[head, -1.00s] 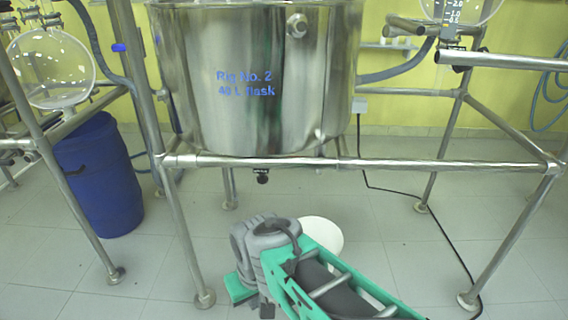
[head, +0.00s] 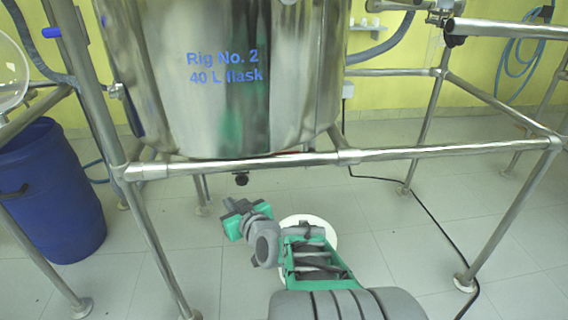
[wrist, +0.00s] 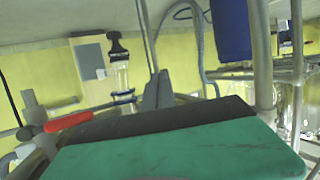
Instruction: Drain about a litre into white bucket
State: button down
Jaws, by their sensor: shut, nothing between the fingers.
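The white bucket (head: 333,237) stands on the floor under the front of the rig, largely hidden behind my arm. The big steel vessel marked "Rig No. 2 40 L flask" (head: 225,75) is above it. A black knob (head: 241,179) hangs below the vessel; the wrist view shows a black knob (wrist: 117,46) on a clear glass stem. A red handle (wrist: 70,121) lies left of my fingers in the wrist view. My gripper (head: 230,204) is shut and empty, just below the black knob in the head view. Its grey fingers (wrist: 158,90) also show in the wrist view.
A steel frame bar (head: 250,162) crosses in front of the vessel, with legs on both sides. A blue drum (head: 50,190) stands at left. A black cable (head: 432,212) runs along the floor at right. The floor right of the bucket is open.

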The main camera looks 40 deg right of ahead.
jog(key=s+d+r+m+t+h+b, duration=0.1)
jog(key=s+d+r+m+h, duration=0.2)
jog(key=d+h, duration=0.3)
jog(key=s+d+r+m+t+h, duration=0.1)
jog(key=s+d+r+m+h, duration=0.2)
jog(key=d, duration=0.6)
jog(key=f+p+x, duration=0.1)
jog(key=p+x, duration=0.1)
jog(key=x, duration=0.6)
jog(key=shift+r+n, duration=0.3)
jog(key=shift+r, duration=0.05)
jog(key=shift+w, duration=0.1)
